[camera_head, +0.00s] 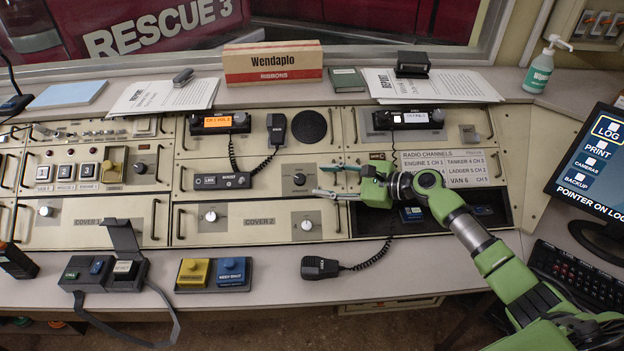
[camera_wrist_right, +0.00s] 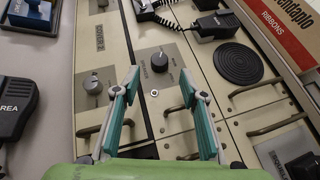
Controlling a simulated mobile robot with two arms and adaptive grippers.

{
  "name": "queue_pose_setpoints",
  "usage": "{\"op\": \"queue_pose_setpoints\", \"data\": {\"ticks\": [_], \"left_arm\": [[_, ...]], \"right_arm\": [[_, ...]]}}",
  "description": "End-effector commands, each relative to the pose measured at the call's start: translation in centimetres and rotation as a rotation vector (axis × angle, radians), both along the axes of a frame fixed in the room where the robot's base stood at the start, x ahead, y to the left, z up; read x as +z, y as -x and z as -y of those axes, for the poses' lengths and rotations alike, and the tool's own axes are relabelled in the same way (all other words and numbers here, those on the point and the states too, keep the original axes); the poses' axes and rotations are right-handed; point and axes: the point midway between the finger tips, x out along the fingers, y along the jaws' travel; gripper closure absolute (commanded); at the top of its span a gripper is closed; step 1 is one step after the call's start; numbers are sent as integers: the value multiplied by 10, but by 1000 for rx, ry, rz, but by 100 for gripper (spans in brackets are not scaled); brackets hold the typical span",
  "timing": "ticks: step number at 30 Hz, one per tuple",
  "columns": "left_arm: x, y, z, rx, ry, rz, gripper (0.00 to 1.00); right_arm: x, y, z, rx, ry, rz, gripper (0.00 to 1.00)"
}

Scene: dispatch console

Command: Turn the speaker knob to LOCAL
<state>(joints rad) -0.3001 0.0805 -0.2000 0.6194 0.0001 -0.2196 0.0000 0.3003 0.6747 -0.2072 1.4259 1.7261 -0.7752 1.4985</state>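A black round knob (camera_head: 299,179) sits on a pale panel plate below the round black speaker grille (camera_head: 309,126). The wrist view shows this knob (camera_wrist_right: 159,62) with small markings around it, too small to read. My right gripper (camera_head: 319,180) is open, its teal fingers pointing left toward the knob from just to its right. In the wrist view the right gripper (camera_wrist_right: 160,75) has its fingertips spread on either side of the knob's line, with a clear gap and nothing held. I cannot tell any contact with the knob. My left gripper is not in view.
White knobs (camera_head: 306,225) on the lower covers and several metal handles (camera_head: 338,216) stand out from the panel nearby. A corded handset (camera_head: 320,267) lies on the desk front. A blue and yellow button box (camera_head: 213,274) stands left of it.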

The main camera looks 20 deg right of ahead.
Motion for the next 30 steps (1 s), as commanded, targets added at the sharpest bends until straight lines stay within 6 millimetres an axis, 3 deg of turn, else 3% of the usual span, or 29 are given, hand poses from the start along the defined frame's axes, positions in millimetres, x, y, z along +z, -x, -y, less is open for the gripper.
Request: {"op": "queue_pose_setpoints", "data": {"ticks": [4, 10, 30], "left_arm": [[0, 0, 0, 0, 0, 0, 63], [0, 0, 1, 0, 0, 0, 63], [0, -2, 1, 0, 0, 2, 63]], "right_arm": [[8, 22, 20, 0, 2, -3, 61], [17, 37, 35, 1, 0, -1, 61], [19, 40, 37, 0, -1, 0, 61]]}}
